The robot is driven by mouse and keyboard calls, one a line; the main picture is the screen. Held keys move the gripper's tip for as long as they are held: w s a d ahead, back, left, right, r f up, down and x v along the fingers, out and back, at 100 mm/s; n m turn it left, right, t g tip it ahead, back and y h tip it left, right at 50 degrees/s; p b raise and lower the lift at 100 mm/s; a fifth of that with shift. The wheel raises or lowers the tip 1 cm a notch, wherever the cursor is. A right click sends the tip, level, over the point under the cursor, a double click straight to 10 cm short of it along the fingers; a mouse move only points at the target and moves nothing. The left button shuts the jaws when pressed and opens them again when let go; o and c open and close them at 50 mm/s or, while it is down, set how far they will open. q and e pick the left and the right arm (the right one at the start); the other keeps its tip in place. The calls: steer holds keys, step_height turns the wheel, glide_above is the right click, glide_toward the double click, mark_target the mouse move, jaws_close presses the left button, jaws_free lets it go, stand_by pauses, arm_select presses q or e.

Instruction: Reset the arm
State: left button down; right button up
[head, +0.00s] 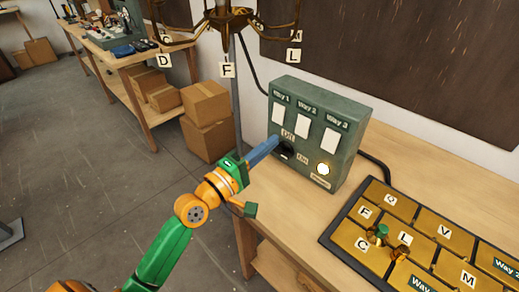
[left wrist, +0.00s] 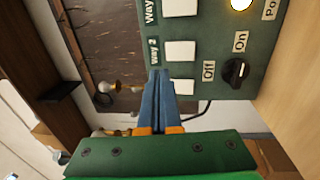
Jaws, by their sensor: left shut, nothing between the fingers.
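My left gripper (head: 276,139) reaches up from the lower left to the green control box (head: 345,172). Its blue fingers are shut together and empty. In the left wrist view, the closed fingertips (left wrist: 159,74) overlap the box's edge by the white panels. The black rotary knob (left wrist: 235,72), between the Off and On labels, is to their right and apart from them in that picture. In the head view the knob (head: 286,150) is close to the fingertips; whether they touch is unclear. The round power light (head: 323,169) glows. My right gripper is not in view.
A tray of brass lettered plates (head: 455,238) lies on the bench at right, with small green and brass parts on it. Cardboard boxes (head: 208,138) stand behind. Bare bench (head: 285,215) lies before the box.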

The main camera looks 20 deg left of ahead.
arm_select(q)
steer(key=s+d+f+m+g+y, duration=0.1)
steer(key=s+d+f+m+g, duration=0.1)
steer(key=s+f+m+g, duration=0.45)
steer(key=s+d+f+m+g+y, duration=0.1)
steer(key=s+d+f+m, duration=0.2)
steer(key=f, duration=0.6)
steer(key=s+a+f+m+g+y, duration=0.2)
steer(key=s+f+m+g, duration=0.15)
steer(key=s, duration=0.35)
steer(key=s+a+f+m+g+y, duration=0.25)
steer(key=s+f, duration=0.25)
steer(key=s, duration=0.3)
step_height(320, 180, down, 16)
steer(key=s+g, duration=0.2)
steer(key=s+a+f+g, duration=0.1)
steer(key=s+a+f, duration=0.1)
steer(key=s+f, duration=0.9)
steer(key=shift+s+a+f+m+g, duration=0.15)
steer(key=shift+s+a+m+g, duration=0.25)
steer(key=shift+s, duration=0.4)
